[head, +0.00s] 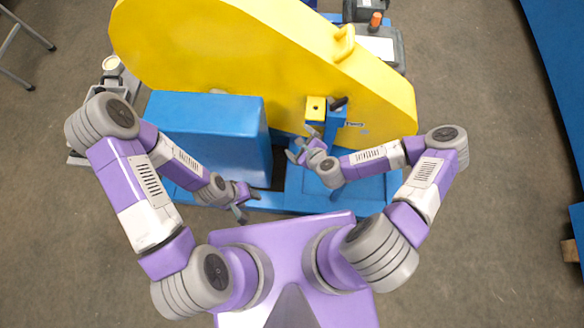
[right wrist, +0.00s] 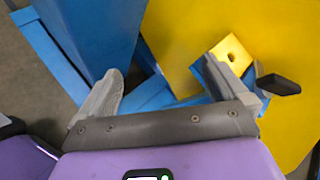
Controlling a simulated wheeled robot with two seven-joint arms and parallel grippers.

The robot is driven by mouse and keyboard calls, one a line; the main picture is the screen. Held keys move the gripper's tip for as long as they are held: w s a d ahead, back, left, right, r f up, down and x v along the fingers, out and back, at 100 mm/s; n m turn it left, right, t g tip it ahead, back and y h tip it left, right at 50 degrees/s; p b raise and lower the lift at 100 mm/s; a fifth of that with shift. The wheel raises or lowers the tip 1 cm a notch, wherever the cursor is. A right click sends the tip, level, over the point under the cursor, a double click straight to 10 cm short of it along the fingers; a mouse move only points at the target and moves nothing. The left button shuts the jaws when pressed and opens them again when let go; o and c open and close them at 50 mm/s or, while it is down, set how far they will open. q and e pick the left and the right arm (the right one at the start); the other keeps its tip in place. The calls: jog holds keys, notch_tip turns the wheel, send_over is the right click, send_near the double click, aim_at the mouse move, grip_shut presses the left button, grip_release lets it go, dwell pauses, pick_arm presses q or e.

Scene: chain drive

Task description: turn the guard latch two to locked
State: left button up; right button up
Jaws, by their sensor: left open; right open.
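The large yellow guard (head: 240,50) covers the machine. On its lower front edge sits a yellow block (head: 315,108) with a dark latch handle (head: 338,103) beside it, at the top of a blue post. I see no number on this latch. In the right wrist view the dark handle (right wrist: 278,84) points right from beside the yellow block (right wrist: 232,52). My right gripper (head: 301,143) is open and empty, just below and left of the block; its right finger overlaps the block's lower left in the wrist view. My left gripper (head: 248,205) is open and empty, low in front of the blue box.
A blue box (head: 205,130) stands left of the latch, under the guard. The blue base frame (head: 300,203) runs along the front. A yellow grip (head: 345,43) rises from the guard. A grey unit with an orange knob (head: 376,19) stands behind.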

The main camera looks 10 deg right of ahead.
jog(key=s+a+f+n+g+y, duration=0.1)
jog(key=s+a+f+n+g, duration=0.1)
jog(key=s+n, duration=0.3)
jog(key=s+a+f+n+g+y, duration=0.1)
jog(key=s+n+g, duration=0.3)
jog(key=n, duration=0.4)
jog(key=shift+s+a+f, duration=0.45)
jog(key=shift+a, duration=0.25)
jog(key=shift+c, duration=0.3)
